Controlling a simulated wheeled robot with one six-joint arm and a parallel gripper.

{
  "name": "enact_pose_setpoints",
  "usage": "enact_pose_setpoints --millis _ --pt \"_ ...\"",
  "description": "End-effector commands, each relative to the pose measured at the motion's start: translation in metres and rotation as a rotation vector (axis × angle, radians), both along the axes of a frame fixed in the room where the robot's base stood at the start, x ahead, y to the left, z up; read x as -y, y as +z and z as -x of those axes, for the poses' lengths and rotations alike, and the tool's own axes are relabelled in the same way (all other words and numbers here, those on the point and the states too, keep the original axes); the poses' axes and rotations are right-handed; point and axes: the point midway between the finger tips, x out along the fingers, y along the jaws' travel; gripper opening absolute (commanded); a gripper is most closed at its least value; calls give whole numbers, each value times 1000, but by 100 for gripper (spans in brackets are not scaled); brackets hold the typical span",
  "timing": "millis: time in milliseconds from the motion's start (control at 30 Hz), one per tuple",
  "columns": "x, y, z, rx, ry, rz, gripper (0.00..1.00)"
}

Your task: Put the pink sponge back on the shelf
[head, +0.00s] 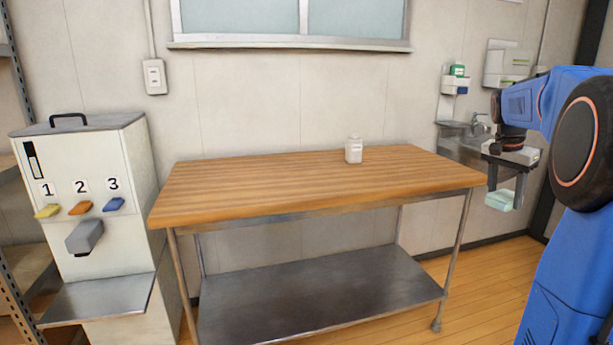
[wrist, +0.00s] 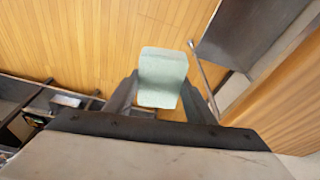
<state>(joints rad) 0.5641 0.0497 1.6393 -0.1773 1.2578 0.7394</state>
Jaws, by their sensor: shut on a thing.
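My gripper (head: 505,186) is at the right of the head view, beyond the table's right end. It is shut on a pale green, sponge-like block (head: 502,201), held in the air above the floor. In the wrist view the block (wrist: 162,68) sits between the two dark fingers of the gripper (wrist: 162,92). I see no pink sponge in either view. A metal rack with wooden shelves (head: 28,262) is partly in view at the left edge of the head view; I cannot tell if it is the task's shelf.
A wood-topped table (head: 270,188) with a metal lower shelf (head: 315,290) stands in the middle, bearing a small white bottle (head: 354,150). A white dispenser (head: 95,240) with numbered levers stands left. A sink (head: 462,145) is at the back right. Floor (wrist: 85,35) lies below the gripper.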

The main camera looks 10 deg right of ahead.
Motion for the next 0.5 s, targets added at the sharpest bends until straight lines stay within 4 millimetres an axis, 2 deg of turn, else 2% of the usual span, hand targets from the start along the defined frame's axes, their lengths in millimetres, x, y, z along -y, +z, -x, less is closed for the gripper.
enact_pose_setpoints --millis 167,267,500 --pt "-18 -37 -33 -5 109 -7 25" --pt "-35 -69 -58 -7 198 -13 25" --pt "-98 -162 -121 -8 461 -24 25"
